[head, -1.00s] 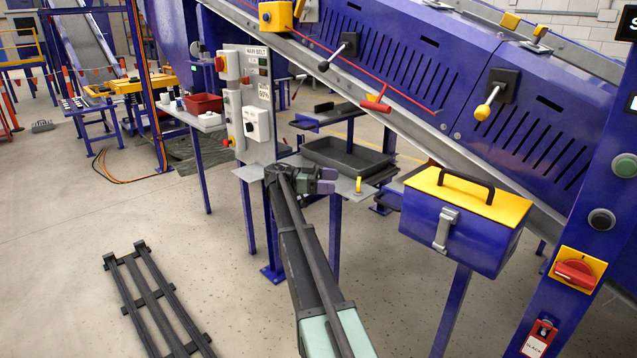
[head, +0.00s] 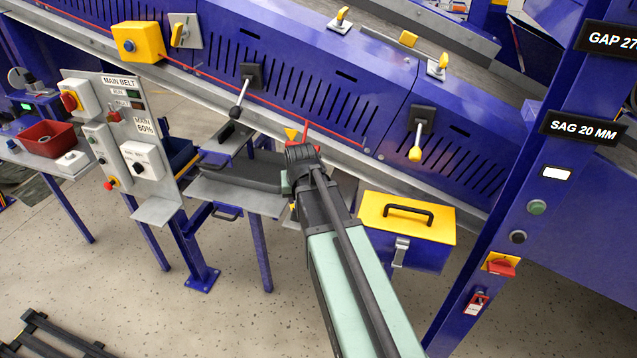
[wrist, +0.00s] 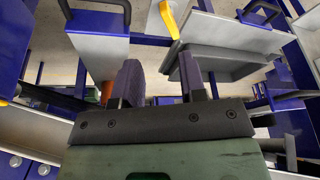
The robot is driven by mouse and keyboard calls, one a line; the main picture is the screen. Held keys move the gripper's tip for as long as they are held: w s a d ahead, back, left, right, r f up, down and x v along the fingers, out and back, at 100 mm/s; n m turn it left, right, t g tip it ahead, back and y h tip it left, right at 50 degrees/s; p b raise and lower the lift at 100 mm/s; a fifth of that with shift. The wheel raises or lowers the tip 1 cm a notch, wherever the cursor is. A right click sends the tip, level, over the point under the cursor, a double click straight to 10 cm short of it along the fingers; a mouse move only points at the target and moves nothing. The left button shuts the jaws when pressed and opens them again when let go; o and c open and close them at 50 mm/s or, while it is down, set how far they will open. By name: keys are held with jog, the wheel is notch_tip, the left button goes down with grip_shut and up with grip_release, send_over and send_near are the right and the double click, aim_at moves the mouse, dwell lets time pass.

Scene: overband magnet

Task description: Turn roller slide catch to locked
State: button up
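No label in view names the roller slide catch, so I cannot tell for sure which fitting it is. A yellow lever (wrist: 168,18) stands on a grey plate ahead of my gripper in the wrist view. In the head view my arm mostly hides that area. Other yellow-ended fittings are a lever on a grey plate (head: 180,35) and two small toggles (head: 342,17) (head: 438,65) on the conveyor guard. My gripper (wrist: 160,70) is open, with its two purple fingers apart and nothing between them. The yellow lever is beyond the fingertips and not touched.
A sloping blue conveyor guard (head: 300,80) with a red pull cord (head: 305,135) runs behind my arm. A blue toolbox with yellow lid (head: 405,225) stands to the right. A control panel (head: 125,135) and a dark tray (head: 240,170) are to the left. A blue post (head: 545,170) stands far right.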

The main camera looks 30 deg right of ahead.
jog(key=w+f+n+b, duration=0.1)
jog(key=f+b, duration=0.2)
jog(key=w+f+b, duration=0.2)
jog(key=f+b, duration=0.1)
jog(key=b, duration=0.1)
jog(key=w+f+n+b, duration=0.1)
jog(key=w+f+b, duration=0.1)
jog(key=f+b, duration=0.1)
jog(key=shift+d+f+n+t, duration=0.3)
jog(key=shift+f, duration=0.25)
jog(key=shift+r, duration=0.15)
grip_shut()
